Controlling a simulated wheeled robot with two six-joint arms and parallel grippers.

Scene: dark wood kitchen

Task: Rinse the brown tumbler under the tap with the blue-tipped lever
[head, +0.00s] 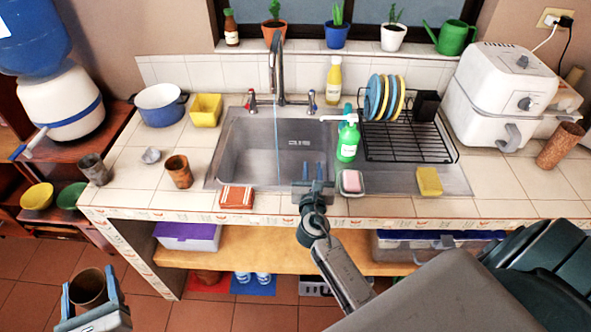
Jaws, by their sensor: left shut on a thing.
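A brown tumbler (88,291) is held upright between the blue fingers of my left gripper (90,289), low at the left, in front of the counter and away from the sink. The tap (276,62) stands behind the sink (249,160), and a thin stream of water falls from its spout into the basin. The blue-tipped lever (311,101) is right of the spout; the red-tipped lever (251,101) is left of it. My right gripper (313,171) is at the sink's front edge, its two fingers apart with nothing seen between them.
A green soap bottle (347,139), a soap dish (351,183) and a dish rack (408,141) stand right of the basin. An air fryer (505,92) stands right.

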